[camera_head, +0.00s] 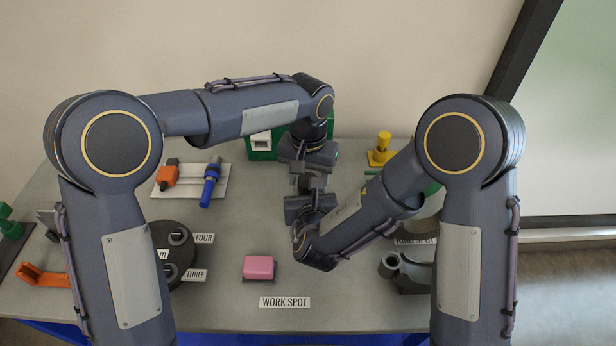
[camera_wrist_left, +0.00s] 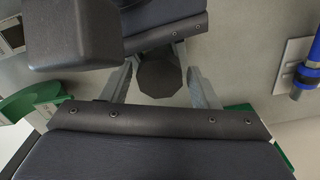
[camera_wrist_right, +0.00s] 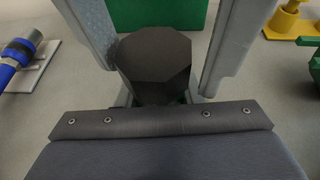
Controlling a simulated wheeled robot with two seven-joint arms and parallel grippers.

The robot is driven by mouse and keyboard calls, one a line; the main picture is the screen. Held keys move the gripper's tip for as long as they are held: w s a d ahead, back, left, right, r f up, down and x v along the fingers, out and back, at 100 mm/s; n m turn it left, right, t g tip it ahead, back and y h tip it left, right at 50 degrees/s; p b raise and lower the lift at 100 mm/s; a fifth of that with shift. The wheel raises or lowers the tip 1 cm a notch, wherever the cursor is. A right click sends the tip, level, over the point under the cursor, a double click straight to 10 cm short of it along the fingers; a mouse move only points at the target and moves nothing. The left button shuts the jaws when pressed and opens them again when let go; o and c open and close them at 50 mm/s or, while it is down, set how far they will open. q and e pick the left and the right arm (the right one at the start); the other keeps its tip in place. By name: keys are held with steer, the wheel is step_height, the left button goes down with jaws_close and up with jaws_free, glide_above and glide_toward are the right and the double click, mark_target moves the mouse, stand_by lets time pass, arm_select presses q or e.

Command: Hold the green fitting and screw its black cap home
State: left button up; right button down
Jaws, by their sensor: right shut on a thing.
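The black cap (camera_wrist_right: 155,62), an eight-sided dark piece, stands between the jaws in the right wrist view; it also shows end-on in the left wrist view (camera_wrist_left: 160,76). My left gripper (camera_head: 309,181) points down over it, its fingers on both sides with a narrow gap visible, so it looks open. My right gripper (camera_wrist_right: 160,99) comes in level from the front and is shut below the cap, on what appears to be the green fitting. The fitting is almost wholly hidden by the cap and jaws; only a trace of green shows under the cap.
A pink block (camera_head: 258,267) sits near the WORK SPOT label (camera_head: 284,302). A dark round holder (camera_head: 180,290) is at left, with an orange hook (camera_head: 42,276). Blue and orange tools lie on a white plate (camera_head: 228,186). A green box (camera_head: 262,143) and yellow part (camera_head: 381,150) stand behind.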

arm_select(q)
steer(key=shift+o, duration=0.6)
steer(key=shift+r, duration=2.25)
steer(key=shift+c, duration=0.4)
steer(key=shift+r+n, duration=1.7)
steer(key=shift+r, duration=0.1)
steer(key=shift+f, duration=0.1)
steer(key=shift+f, duration=3.95)
